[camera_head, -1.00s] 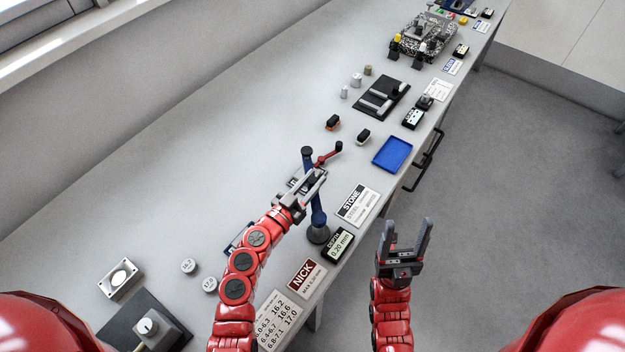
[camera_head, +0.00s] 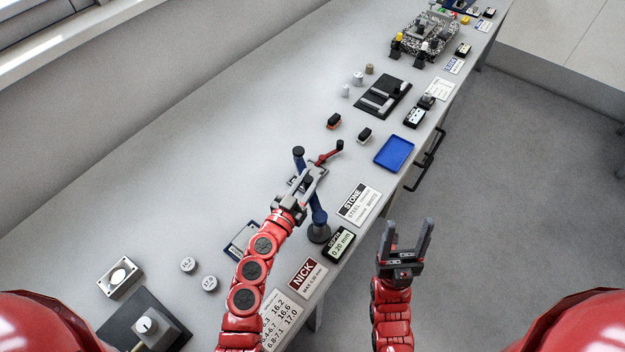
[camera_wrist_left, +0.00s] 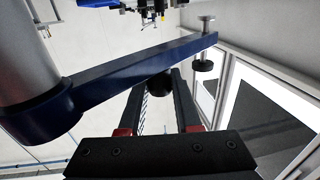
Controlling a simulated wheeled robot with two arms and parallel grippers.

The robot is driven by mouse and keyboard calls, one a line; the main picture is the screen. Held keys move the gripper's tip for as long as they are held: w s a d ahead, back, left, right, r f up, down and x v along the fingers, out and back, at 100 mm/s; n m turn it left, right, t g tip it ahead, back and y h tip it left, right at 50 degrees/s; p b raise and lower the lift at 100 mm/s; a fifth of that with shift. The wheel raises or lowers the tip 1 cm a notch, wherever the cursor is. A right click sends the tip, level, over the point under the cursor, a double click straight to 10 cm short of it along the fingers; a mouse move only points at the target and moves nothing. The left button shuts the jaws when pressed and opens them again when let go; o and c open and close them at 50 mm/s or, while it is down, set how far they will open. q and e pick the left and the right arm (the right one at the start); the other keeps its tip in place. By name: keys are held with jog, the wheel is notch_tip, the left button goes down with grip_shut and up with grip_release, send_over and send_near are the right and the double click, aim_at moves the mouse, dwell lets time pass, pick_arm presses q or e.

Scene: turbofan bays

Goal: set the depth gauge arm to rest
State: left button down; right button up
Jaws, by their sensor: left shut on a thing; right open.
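The depth gauge's blue arm (camera_head: 318,212) reaches from its dark round base (camera_head: 318,233) toward a black cap (camera_head: 298,151) at the far end. The depth readout (camera_head: 339,245) beside the base shows 0.20 mm. My left gripper (camera_head: 316,170) is at the blue arm and hides part of it. In the left wrist view the blue arm (camera_wrist_left: 130,72) crosses above my fingers, and they close around a black knob (camera_wrist_left: 160,86) under it. The arm's tip carries a black disc (camera_wrist_left: 203,66) on a rod. My right gripper (camera_head: 408,240) is open and empty, right of the bench.
A red lever (camera_head: 326,157) stands just beyond my left gripper. A blue-edged panel (camera_head: 240,238) lies left of my left forearm, partly hidden. STONE (camera_head: 357,203) and NICK (camera_head: 307,278) cards and a blue tray (camera_head: 394,153) line the bench's right side. Bench left of the gauge is mostly clear.

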pick_arm(q)
jog(key=shift+s+a+r+n+t+y, duration=0.2)
jog(key=shift+a+n+t+y, duration=0.35)
jog(key=shift+n+y, duration=0.4)
jog(key=shift+s+a+f+n+t+y+p, duration=0.15)
jog(key=shift+s+a+n+y+p, duration=0.5)
jog(key=shift+y, duration=0.9)
jog(key=shift+s+a+r+n+t+y+p, duration=0.15)
jog(key=shift+s+a+n+y+p, duration=0.4)
jog(key=shift+n+y, duration=0.85)
jog(key=shift+s+a+f+n+t+y+p, duration=0.15)
jog(key=shift+s+a+n+y+p, duration=0.2)
jog(key=shift+a+n+y+p, duration=0.95)
jog(key=shift+d+m+y+b, duration=0.35)
jog(key=shift+d+m+y, duration=0.05)
jog(key=shift+d+m, duration=0.2)
jog(key=c, duration=0.6)
grip_release()
